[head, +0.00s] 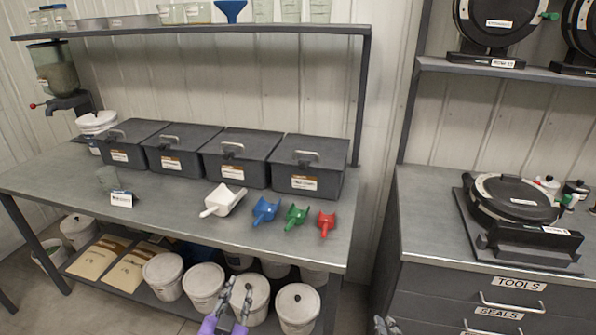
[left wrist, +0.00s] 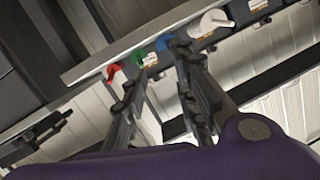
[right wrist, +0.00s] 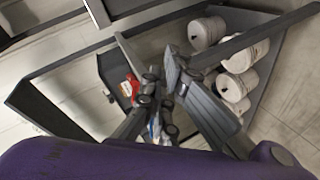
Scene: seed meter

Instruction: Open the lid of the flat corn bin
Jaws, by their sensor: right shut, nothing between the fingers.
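Several dark grey bins stand in a row at the back of the bench: the leftmost (head: 131,143), the second (head: 182,149), the third (head: 238,159) and the rightmost (head: 306,167). Each has a shut lid with a metal handle and a front label. The labels are too small to read, so I cannot tell which is the flat corn bin. My left gripper (head: 236,295) is open and empty, low in front of the bench. It also shows in the left wrist view (left wrist: 155,72). My right gripper (head: 384,325) is shut and empty at the bottom edge, away from the bins.
A white scoop (head: 222,200), a blue scoop (head: 265,211), a green scoop (head: 296,215) and a red scoop (head: 327,223) lie in front of the bins. A shelf (head: 200,32) overhangs the bins. White buckets (head: 203,284) stand below. A drawer cabinet (head: 440,270) stands at right.

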